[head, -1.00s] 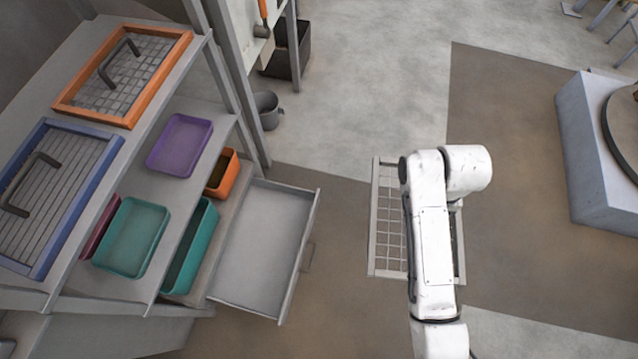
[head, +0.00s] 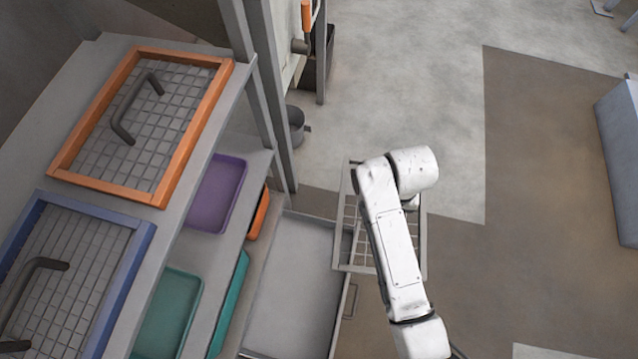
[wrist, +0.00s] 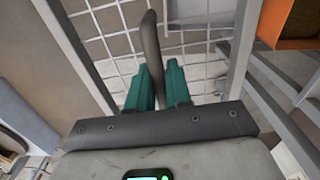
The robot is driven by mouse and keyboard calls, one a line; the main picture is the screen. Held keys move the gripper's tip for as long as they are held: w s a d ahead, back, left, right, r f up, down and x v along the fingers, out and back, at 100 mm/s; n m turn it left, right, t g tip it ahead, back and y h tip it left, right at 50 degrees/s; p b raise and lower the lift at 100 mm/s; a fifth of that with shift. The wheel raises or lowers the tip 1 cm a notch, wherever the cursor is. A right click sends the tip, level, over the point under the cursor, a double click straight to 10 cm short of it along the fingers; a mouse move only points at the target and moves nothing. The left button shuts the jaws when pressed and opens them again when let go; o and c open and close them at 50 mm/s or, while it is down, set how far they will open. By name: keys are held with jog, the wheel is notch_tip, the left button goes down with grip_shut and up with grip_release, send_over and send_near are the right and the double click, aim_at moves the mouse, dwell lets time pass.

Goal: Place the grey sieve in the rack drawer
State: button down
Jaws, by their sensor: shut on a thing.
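The grey sieve (head: 349,234) is a rectangular grid in a grey frame, partly hidden behind my white arm in the head view. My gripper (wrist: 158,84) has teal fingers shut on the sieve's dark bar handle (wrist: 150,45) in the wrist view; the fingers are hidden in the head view. The sieve is held up, and its left edge overlaps the right edge of the open drawer in the picture. The rack drawer (head: 295,290) is pulled out, grey, and its visible floor is empty.
The rack's top shelf carries an orange-framed sieve (head: 172,192) and a blue-framed sieve (head: 125,262). Below are a purple tray (head: 216,195), a teal tray (head: 168,312) and an orange bin (head: 258,216). A grey bucket (head: 296,124) stands behind the rack post.

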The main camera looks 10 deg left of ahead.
jog(key=s+a+f+b, duration=0.3)
jog(key=a+f+b, duration=0.35)
jog(key=f, duration=0.35)
jog(key=s+a+f+b, duration=0.2)
jog(key=a+f+b, duration=0.4)
jog(key=f, duration=0.5)
jog(key=m+b, duration=0.1)
jog(key=b, duration=2.2)
send_over(304, 289)
notch_tip(304, 289, down, 32)
jog(key=shift+f, duration=0.15)
jog(key=shift+f, duration=0.1)
jog(key=c, duration=1.5)
grip_release()
jog(key=shift+f, duration=0.1)
jog(key=o, duration=0.5)
jog(key=shift+c, duration=0.2)
notch_tip(304, 289, up, 12)
jog(key=p, duration=0.6)
jog(key=shift+r+p, duration=0.2)
jog(key=shift+p, duration=0.2)
